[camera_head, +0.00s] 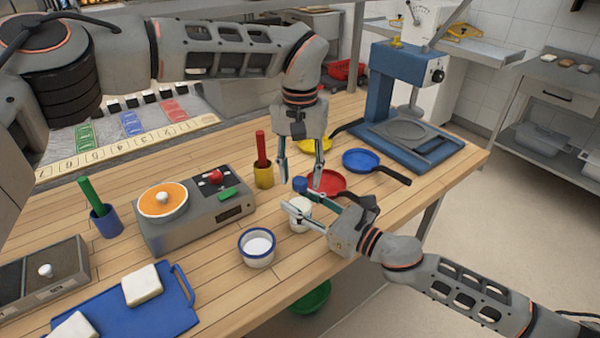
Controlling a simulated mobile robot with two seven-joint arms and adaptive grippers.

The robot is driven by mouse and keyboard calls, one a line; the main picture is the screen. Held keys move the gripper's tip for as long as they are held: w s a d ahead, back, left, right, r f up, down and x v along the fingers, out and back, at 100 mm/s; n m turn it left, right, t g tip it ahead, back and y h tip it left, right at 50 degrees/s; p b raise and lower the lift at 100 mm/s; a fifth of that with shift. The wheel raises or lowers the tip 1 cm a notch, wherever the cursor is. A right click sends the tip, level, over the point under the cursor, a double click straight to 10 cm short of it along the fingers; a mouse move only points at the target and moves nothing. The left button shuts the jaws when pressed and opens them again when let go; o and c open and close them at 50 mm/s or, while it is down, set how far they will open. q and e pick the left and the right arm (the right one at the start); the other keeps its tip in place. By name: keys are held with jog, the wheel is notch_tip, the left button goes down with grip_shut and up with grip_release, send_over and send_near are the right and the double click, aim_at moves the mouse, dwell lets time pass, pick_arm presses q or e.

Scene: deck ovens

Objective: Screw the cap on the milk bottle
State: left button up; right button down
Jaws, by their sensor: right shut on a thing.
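The milk bottle (300,212) is white and stands near the front edge of the wooden table. My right gripper (302,216) comes in from the right and is shut on the bottle. A blue cap (300,185) shows directly above the bottle; I cannot tell whether it is seated on the neck. My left gripper (301,182) points down from above, with its fingers spread on either side of the cap and visible gaps beside it. Part of the bottle is hidden by the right gripper's fingers.
A blue-rimmed white bowl (257,248) stands left of the bottle. A red pan (327,184) lies behind it, near a blue pan (362,160). A grey scale-like device (205,225), a yellow cup (263,178) and a blue tray (120,322) are to the left. A blue press (430,150) stands at right.

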pick_arm(q)
jog(key=shift+r, duration=2.25)
jog(key=shift+c, duration=0.5)
